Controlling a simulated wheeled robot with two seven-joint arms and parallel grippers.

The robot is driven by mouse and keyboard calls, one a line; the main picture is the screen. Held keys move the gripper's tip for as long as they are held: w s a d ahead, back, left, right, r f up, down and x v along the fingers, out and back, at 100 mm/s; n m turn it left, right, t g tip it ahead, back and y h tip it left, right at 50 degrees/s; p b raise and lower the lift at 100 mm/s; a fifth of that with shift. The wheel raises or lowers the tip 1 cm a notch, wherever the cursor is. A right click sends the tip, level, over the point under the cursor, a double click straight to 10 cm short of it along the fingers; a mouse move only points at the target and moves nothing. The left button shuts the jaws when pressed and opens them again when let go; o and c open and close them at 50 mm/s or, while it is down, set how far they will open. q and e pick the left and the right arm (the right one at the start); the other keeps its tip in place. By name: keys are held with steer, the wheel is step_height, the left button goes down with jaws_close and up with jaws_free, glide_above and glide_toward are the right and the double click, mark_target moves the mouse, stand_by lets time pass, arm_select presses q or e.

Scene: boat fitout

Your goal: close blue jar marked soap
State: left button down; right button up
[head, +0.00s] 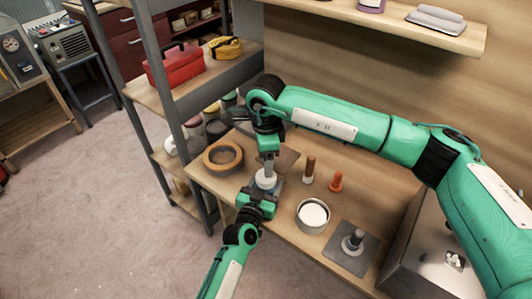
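A blue jar (279,187) stands on the wooden bench, mostly hidden by my grippers; no marking on it is readable. A round white lid-like piece (264,179) is over the jar. I cannot tell whether it is seated. My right gripper (269,168) points straight down from above, with its tips at a pale grey upright piece on the white top. It looks shut on that piece. My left gripper (264,196) reaches in from the front, low at the jar's side. Its fingers are partly hidden, and it seems to be around the jar.
On the bench are a brown tape ring (223,157), a brown-handled tool (309,169), an orange piece (336,181), an open tin with white contents (313,216) and a grey plate with a knob (351,249). Left stands a shelf rack with a red toolbox (176,66).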

mark_target(266, 186)
steer(key=n, duration=0.6)
steer(key=shift+r+n, duration=0.25)
steer(key=shift+n, duration=0.05)
steer(key=n, duration=0.7)
steer(key=shift+r, duration=0.25)
steer(key=shift+f, duration=4)
